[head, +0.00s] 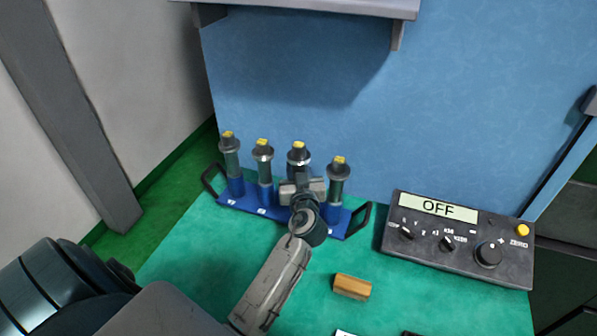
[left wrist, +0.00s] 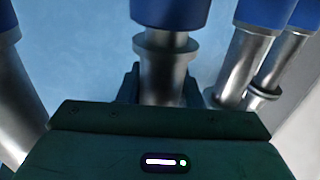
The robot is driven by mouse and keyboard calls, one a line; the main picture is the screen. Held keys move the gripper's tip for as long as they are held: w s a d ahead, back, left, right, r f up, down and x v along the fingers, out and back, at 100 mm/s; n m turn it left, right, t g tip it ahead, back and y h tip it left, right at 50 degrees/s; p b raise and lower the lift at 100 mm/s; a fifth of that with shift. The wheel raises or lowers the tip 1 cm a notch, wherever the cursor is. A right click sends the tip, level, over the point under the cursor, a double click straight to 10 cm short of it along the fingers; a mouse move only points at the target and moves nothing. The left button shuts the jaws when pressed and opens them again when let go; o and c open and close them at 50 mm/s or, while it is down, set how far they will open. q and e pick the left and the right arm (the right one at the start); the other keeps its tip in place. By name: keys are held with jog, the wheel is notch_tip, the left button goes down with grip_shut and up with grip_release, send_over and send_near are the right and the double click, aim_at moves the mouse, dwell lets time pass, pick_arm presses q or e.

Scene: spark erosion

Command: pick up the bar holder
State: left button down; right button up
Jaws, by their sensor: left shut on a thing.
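A blue rack (head: 235,205) with black end handles stands on the green bench and bears several upright bar holders, grey metal with dark collars and yellow tops. My left gripper (head: 301,186) is shut on the bar holder third from the left (head: 298,150), below its collar. In the left wrist view the metal shaft of this bar holder (left wrist: 163,75) is between the fingers of my left gripper (left wrist: 165,100). The gripper hides its lower part in the head view, so I cannot tell whether it is seated. My right gripper is not in view.
Neighbouring bar holders stand close by, at the left (head: 262,160) and right (head: 338,180). A grey control box (head: 460,240) reading OFF stands at the right. A small wooden block (head: 352,286) lies in front. A blue wall (head: 400,120) rises behind the rack.

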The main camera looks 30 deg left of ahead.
pick_arm(q)
notch_tip(320, 180, up, 15)
jog(key=p, duration=0.7)
jog(key=shift+p, duration=0.35)
jog(key=shift+r+p, duration=0.35)
jog(key=shift+r, duration=0.35)
jog(key=shift+f+b, duration=0.1)
jog(key=shift+b, duration=0.3)
